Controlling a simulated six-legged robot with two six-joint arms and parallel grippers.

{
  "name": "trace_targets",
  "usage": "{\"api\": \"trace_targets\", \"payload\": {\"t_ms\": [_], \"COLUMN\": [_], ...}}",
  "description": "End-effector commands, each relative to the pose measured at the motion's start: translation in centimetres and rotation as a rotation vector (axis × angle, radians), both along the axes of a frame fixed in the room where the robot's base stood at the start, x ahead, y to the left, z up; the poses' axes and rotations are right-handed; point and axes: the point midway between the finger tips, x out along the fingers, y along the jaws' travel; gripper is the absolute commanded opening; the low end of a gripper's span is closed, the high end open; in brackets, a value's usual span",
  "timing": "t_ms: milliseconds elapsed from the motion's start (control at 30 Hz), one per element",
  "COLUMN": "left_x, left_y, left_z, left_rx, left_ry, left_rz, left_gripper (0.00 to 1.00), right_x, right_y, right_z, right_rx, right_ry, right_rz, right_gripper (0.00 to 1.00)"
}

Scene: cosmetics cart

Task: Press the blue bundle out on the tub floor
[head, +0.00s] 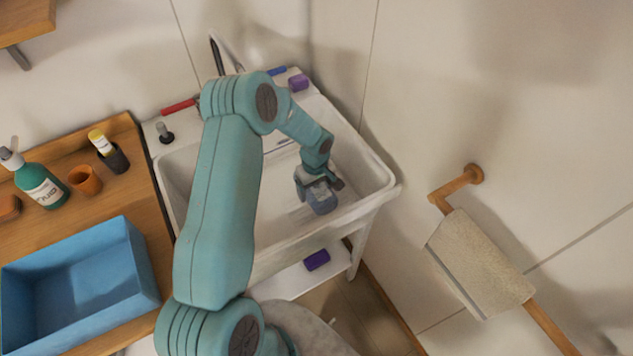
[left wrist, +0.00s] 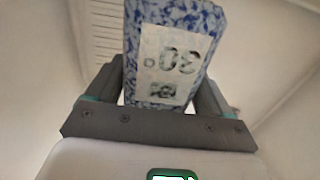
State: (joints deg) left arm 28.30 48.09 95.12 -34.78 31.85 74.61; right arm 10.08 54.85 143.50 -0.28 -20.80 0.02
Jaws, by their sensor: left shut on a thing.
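The blue bundle (head: 322,203) is in my left gripper (head: 318,186) inside the white tub (head: 361,178), toward its front right. In the left wrist view the bundle (left wrist: 213,27) is speckled blue and white, with a pale label reading "30°" upside down. The dark fingers (left wrist: 165,85) are shut on it from both sides. The pale tub floor lies behind it in that view. I cannot tell whether the bundle touches the floor. My left arm hides much of the tub's left part. My right gripper is not in view.
A purple block (head: 298,82) and a red item (head: 179,106) lie on the tub's back rim. A purple item (head: 317,260) lies on the shelf below. A blue bin (head: 128,246) and green bottle (head: 41,187) stand left. A towel (head: 478,262) hangs at right.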

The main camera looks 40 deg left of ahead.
Motion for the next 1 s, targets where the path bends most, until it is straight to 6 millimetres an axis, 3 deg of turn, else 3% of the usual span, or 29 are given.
{"api": "trace_targets", "payload": {"t_ms": [500, 1000], "left_x": [0.4, 0.4], "left_y": [0.1, 0.1], "left_z": [-6.5, -7.5], "left_rx": [0.001, 0.002], "left_ry": [0.0, -0.002], "left_rz": [0.0, 0.0], "left_gripper": [0.57, 0.57], "right_x": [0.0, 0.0], "right_y": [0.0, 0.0], "right_z": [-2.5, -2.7], "right_rx": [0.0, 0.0], "right_ry": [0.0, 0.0], "right_rz": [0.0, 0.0], "right_gripper": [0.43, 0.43]}}
